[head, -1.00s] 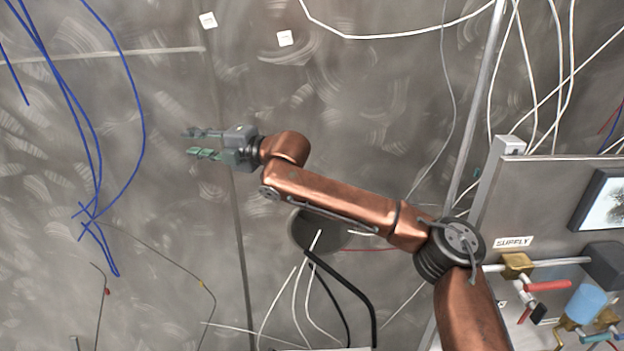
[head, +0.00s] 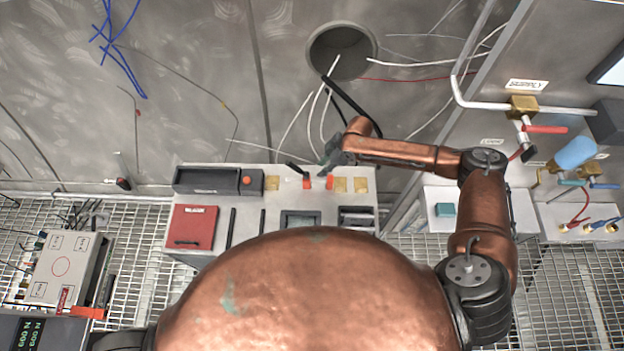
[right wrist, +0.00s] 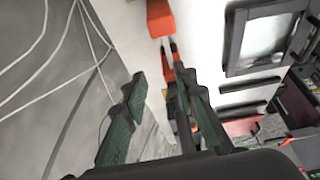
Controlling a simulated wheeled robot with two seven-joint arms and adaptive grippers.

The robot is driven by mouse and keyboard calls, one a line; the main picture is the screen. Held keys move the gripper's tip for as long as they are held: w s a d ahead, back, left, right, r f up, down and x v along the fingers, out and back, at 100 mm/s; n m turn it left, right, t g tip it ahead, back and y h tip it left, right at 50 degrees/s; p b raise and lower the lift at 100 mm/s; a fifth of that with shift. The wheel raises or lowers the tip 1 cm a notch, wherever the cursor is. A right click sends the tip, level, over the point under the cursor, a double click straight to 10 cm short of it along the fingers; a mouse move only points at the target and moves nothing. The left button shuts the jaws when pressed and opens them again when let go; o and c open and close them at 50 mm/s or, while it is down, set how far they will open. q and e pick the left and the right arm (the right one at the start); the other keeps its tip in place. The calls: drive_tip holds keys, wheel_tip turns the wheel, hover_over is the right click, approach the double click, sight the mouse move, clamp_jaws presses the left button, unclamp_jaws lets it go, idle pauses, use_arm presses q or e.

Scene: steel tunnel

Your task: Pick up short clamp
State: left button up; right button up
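My right gripper (head: 322,165) is over the back edge of the white bench, beside small orange-red pieces. One orange-red piece (head: 330,182) is close to its fingertips and another orange piece (head: 306,183) is just left of it. I cannot tell which one is the short clamp. In the right wrist view my right gripper (right wrist: 158,82) has its two green-grey fingers apart with nothing gripped. An orange-red block (right wrist: 160,18) lies beyond the fingertips, and more orange shows behind the right finger, partly hidden. My left gripper is not in view.
The white bench (head: 272,215) carries a black tray (head: 205,181), a red box (head: 194,227) and a dark-framed panel (head: 300,220). Black and white cables hang from a wall hole (head: 341,50) near my right arm. Pipes and valves (head: 523,107) are at the right.

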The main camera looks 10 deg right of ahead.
sight(317, 179)
drive_tip(key=shift+s+p+x, duration=0.1)
drive_tip(key=shift+s+x, duration=0.2)
drive_tip(key=shift+x, duration=1)
drive_tip(key=shift+s+p+x, duration=0.15)
drive_tip(key=shift+s+x, duration=0.1)
drive_tip(key=shift+x, duration=1)
drive_tip(key=shift+s+p+x, duration=0.1)
drive_tip(key=shift+s+x, duration=0.2)
drive_tip(key=shift+x, duration=1)
drive_tip(key=shift+d+f, duration=0.15)
drive_tip(key=shift+d, duration=0.05)
drive_tip(key=shift+c, duration=0.4)
clamp_jaws()
drive_tip(key=shift+w, duration=0.15)
